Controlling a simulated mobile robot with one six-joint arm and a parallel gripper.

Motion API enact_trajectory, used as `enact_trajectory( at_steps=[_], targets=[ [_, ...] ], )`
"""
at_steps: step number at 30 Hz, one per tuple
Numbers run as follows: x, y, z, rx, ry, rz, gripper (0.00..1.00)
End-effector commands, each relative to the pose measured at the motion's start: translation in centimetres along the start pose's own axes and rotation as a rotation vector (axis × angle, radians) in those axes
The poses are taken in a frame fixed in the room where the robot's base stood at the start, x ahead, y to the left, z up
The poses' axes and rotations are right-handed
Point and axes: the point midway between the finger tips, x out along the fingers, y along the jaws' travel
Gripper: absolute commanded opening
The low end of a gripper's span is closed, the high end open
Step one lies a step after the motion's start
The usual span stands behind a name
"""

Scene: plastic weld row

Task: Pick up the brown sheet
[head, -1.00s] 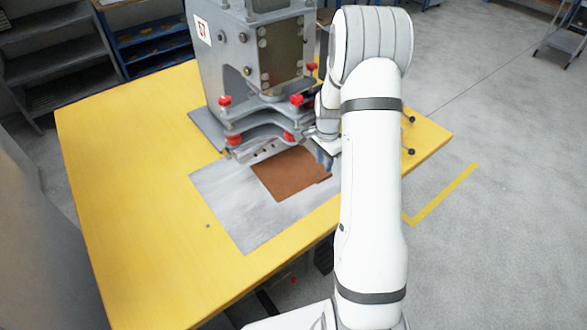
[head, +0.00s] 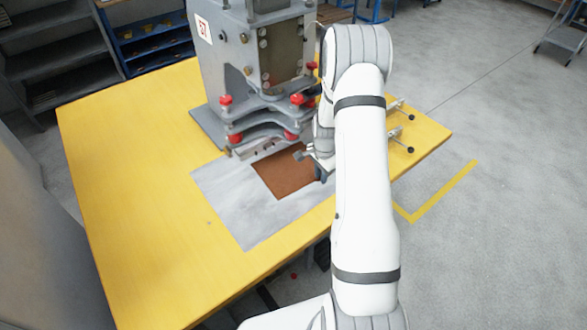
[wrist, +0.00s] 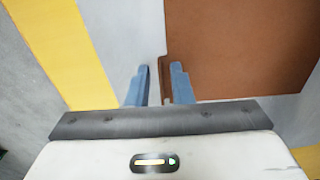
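The brown sheet (head: 285,176) lies flat on a grey metal plate (head: 222,190) in front of the press. In the wrist view the brown sheet (wrist: 240,45) fills the upper right. My gripper (head: 317,174) is at the sheet's right edge in the head view, partly hidden by my arm. In the wrist view the two blue fingers of my gripper (wrist: 160,80) are apart. A narrow brown strip of the sheet's edge shows between them, nearer the right finger. Grey plate shows between the strip and the left finger, so the gripper looks open.
The grey press (head: 255,75) with red knobs stands right behind the sheet, its lower jaw close to the sheet's far edge. The yellow table (head: 130,190) is clear at the left. Small clamps (head: 400,130) stand at the table's right side.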

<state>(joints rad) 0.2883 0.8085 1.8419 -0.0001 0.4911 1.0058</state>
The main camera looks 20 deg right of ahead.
Motion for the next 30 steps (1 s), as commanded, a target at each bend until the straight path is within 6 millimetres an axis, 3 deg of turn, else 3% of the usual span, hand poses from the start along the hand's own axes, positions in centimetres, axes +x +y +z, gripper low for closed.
enact_trajectory(
  at_steps=[7,23,30],
  targets=[
    [0.0,0.0,0.0,0.001,0.0,0.0,0.0],
    [-0.1,0.0,-0.1,0.002,0.001,-0.001,0.0],
    [-1.6,0.0,-0.2,0.002,0.002,-0.003,0.0]
  ],
)
